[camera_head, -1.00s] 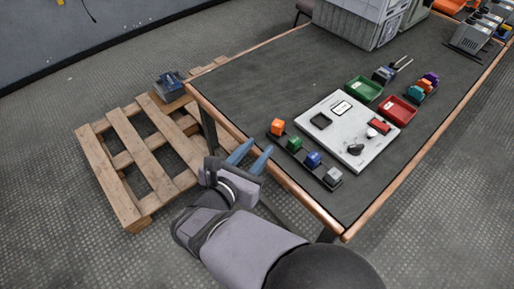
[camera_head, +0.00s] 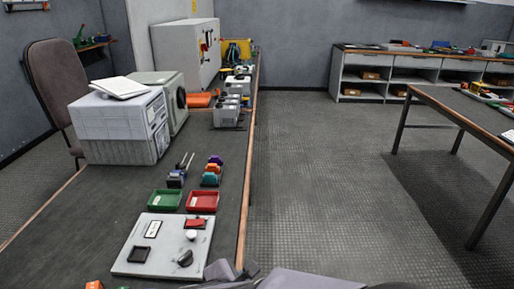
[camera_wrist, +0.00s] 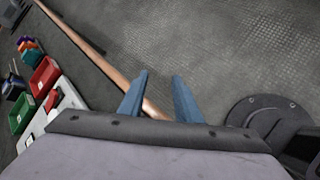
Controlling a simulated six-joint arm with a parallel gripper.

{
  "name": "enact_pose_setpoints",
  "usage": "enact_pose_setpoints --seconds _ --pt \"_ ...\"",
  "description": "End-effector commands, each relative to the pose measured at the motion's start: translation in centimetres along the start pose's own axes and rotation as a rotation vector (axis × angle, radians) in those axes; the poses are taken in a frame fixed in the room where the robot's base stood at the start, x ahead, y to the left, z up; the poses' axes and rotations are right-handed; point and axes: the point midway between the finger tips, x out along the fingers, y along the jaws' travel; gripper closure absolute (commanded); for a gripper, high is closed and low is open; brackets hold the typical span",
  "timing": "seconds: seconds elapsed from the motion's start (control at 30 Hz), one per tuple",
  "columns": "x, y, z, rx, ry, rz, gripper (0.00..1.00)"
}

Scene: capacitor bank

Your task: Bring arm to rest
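My gripper (camera_wrist: 161,98) shows in the wrist view with its two blue fingers spread apart and nothing between them. The fingers point over the table's wooden edge and the floor beyond. In the head view only part of my gripper (camera_head: 236,270) and arm shows at the bottom edge, beside the right edge of the table (camera_head: 100,215). The white panel (camera_head: 140,240) lies flat on the table, left of my gripper.
A green tray (camera_head: 164,200) and a red tray (camera_head: 202,201) sit behind the panel. Grey boxes (camera_head: 120,125) stand farther back. An orange block (camera_head: 94,285) is at the bottom edge. Open floor (camera_head: 310,190) lies right of the table; another table (camera_head: 470,115) stands beyond it.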

Motion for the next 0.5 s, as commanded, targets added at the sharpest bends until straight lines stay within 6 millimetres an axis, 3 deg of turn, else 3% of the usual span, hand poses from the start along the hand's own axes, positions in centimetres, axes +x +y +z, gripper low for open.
enact_pose_setpoints --seconds 0.03,0.2,0.33,0.5 --pt "1.1 -2.0 2.2 0.126 0.001 -0.099 0.70" --pt "3.1 -9.1 6.0 0.560 0.009 -0.393 0.70" --pt "3.1 -13.4 7.5 0.915 0.001 -0.584 0.70" --pt "2.6 -16.5 8.0 1.305 -0.020 -0.753 0.70"
